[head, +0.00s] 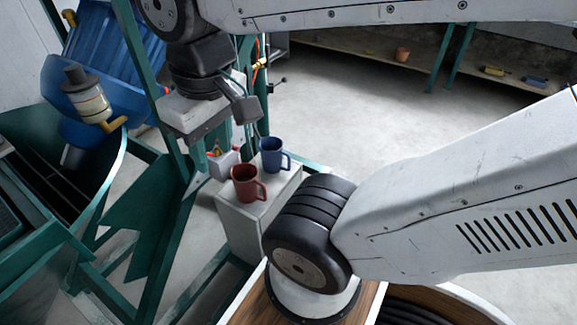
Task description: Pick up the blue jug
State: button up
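The blue jug (272,156) stands upright on top of a small white cabinet (247,232), with its handle toward the right. A red jug (244,184) stands upright just in front of it and to its left, also with its handle to the right. My gripper (208,160) hangs at the end of my arm, to the left of both jugs in the picture and apart from the blue jug. Its fingers blend with the green frame behind them, so I cannot tell their opening.
A small white box (224,164) sits behind the red jug on the left. Green frame posts (150,90) and a blue machine (112,75) stand at the left. Open concrete floor (345,115) lies behind the cabinet. A far shelf holds a small orange pot (402,54).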

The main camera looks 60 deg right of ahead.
aim_at(272, 148)
jog(key=k, duration=0.1)
jog(key=u, duration=2.85)
jog(key=k, duration=2.5)
jog(key=z, duration=2.65)
jog(key=i, duration=0.55)
jog(key=u, duration=0.05)
